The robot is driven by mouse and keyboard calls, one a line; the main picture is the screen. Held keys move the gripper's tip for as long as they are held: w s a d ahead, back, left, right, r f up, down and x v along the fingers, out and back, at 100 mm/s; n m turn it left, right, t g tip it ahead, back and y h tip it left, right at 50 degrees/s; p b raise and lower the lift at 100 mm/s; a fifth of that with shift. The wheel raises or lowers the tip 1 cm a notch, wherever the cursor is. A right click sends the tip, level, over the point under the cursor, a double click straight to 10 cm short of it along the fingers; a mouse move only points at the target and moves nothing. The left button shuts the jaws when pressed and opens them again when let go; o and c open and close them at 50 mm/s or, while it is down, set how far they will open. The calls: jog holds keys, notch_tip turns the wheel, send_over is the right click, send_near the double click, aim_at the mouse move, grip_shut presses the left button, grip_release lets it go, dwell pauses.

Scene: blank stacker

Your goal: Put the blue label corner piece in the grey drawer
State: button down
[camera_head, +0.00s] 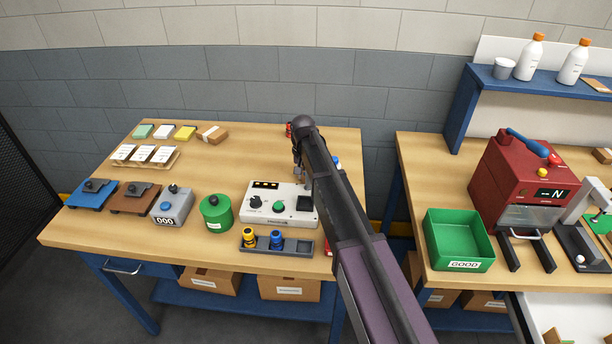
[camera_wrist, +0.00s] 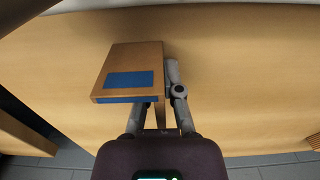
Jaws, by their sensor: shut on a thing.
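The blue label corner piece (camera_wrist: 128,66) shows in the wrist view as a tan block with a blue label on its top and a blue strip along its near edge. My gripper (camera_wrist: 161,98) is shut on it, with one finger along its right side and the other partly hidden under it. In the head view my gripper (camera_head: 298,165) is over the back right of the left table, mostly hidden by my arm; I cannot make out the piece there. An open light grey drawer (camera_head: 522,318) is at the lower right, with tan pieces inside.
The left table (camera_head: 235,145) holds a control box (camera_head: 280,204), a green canister (camera_head: 215,212), several coloured blocks and white cards. The right table has a green GOOD bin (camera_head: 458,240) and a red machine (camera_head: 518,180). A gap separates the tables.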

jog(key=shift+r, duration=0.2)
notch_tip(320, 180, up, 10)
jog(key=p, duration=1)
jog(key=shift+f, duration=0.2)
dwell(0.6)
notch_tip(320, 180, up, 7)
jog(key=p, duration=0.7)
notch_tip(320, 180, down, 7)
jog(key=b, duration=0.7)
jog(key=shift+r, duration=0.15)
dwell(0.4)
notch_tip(320, 180, up, 7)
jog(key=p, duration=0.7)
notch_tip(320, 180, down, 7)
jog(key=b, duration=0.7)
jog(key=shift+f, duration=0.2)
